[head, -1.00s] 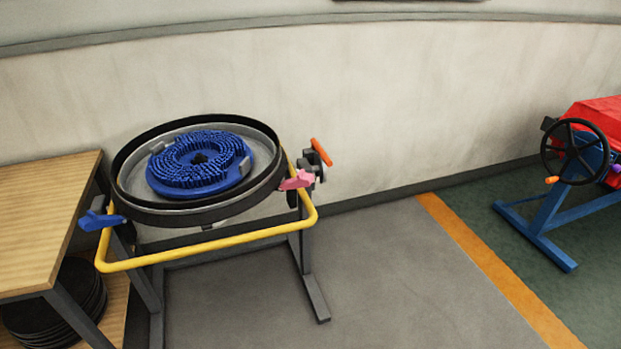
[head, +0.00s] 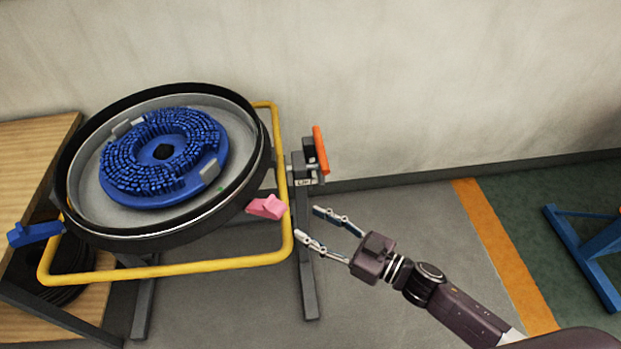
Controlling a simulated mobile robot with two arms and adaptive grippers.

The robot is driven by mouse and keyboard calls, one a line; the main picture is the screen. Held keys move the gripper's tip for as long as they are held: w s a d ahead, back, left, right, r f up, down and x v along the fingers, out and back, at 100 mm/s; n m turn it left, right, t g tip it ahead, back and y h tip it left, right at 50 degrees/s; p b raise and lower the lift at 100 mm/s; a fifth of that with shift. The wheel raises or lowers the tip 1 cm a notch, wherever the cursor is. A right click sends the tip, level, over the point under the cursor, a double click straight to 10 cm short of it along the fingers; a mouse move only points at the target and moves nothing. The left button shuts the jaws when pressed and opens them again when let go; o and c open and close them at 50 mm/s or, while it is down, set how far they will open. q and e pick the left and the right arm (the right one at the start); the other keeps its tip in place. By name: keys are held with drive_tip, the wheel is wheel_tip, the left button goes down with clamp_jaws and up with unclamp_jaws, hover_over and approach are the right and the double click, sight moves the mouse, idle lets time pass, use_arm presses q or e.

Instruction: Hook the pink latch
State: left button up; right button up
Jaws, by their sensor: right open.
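The pink latch (head: 267,207) sits on the right side of the round black-rimmed tank (head: 166,238), close to the yellow tube frame (head: 165,271). A blue latch (head: 35,233) is on the tank's left side. A blue round scrubber brush (head: 163,196) lies inside the tank. My right gripper (head: 306,221) is open and empty, just right of the pink latch and apart from it, with its fingers pointing left toward it. Whether the pink latch is hooked I cannot tell. My left gripper is not in view.
An orange handle (head: 320,150) stands on a bracket behind the yellow frame, above my right gripper. A wooden table (head: 35,150) is at the left. A blue stand (head: 590,245) is at the far right. Floor between is clear.

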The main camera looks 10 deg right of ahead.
sight(283, 213)
drive_tip(key=a, duration=0.2)
drive_tip(key=w+a+r, duration=0.1)
drive_tip(key=w+a+p, duration=0.1)
drive_tip(key=a, duration=0.1)
drive_tip(key=shift+a+r, duration=0.3)
drive_tip(key=shift+r, duration=0.1)
drive_tip(key=shift+w+a+f, duration=0.2)
drive_tip(key=shift+w+a, duration=0.3)
drive_tip(key=shift+w, duration=0.3)
drive_tip(key=shift+w+a, duration=0.15)
drive_tip(key=shift+a, duration=0.15)
drive_tip(key=c, duration=0.7)
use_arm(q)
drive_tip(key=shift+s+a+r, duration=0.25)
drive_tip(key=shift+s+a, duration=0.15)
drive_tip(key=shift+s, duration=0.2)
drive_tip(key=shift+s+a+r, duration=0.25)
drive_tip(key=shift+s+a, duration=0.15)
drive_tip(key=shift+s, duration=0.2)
use_arm(e)
clamp_jaws()
